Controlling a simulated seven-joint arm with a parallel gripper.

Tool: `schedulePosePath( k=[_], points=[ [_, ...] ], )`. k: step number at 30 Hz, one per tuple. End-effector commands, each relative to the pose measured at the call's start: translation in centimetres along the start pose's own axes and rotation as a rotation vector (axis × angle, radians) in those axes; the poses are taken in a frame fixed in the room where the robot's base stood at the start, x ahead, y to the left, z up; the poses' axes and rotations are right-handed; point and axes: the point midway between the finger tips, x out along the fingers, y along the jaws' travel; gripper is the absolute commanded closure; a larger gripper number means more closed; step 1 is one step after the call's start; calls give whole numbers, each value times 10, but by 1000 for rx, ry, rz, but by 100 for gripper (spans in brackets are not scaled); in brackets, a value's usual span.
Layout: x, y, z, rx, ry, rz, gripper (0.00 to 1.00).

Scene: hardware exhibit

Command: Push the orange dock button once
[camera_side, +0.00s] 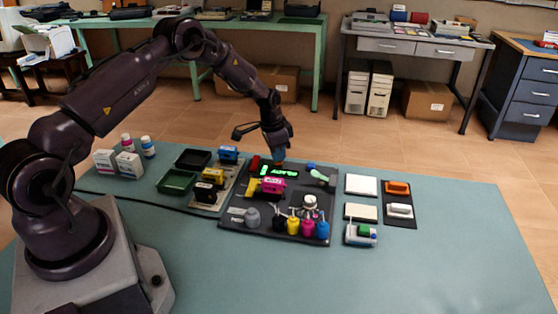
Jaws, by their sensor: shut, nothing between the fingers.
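My gripper (279,157) points down over the back part of a dark board (232,238), with its fingers together and nothing visible between them. A lit green display (280,171) lies just below the fingertips. A small patch of orange shows at the fingertips; I cannot tell whether it is a button or part of the gripper, or whether they touch. A larger orange piece (397,187) sits on a dark pad at the right, well apart from my gripper. I cannot tell which orange part is the dock button.
Yellow, magenta and blue bottles (308,228) stand at the board's front edge. A red block (254,163) and a magenta block (271,185) are near the gripper. Green and black trays (176,182) lie left. White pads (361,185) lie right. The table's front right is clear.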

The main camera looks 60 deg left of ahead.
Motion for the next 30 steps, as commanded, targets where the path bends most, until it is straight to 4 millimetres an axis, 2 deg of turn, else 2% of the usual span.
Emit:
schedulePosePath(
  k=[17, 30],
  points=[
    [6, 0, 1, 0, -1, 0, 100],
    [-30, 0, -5, 0, 0, 0, 100]
  ],
)
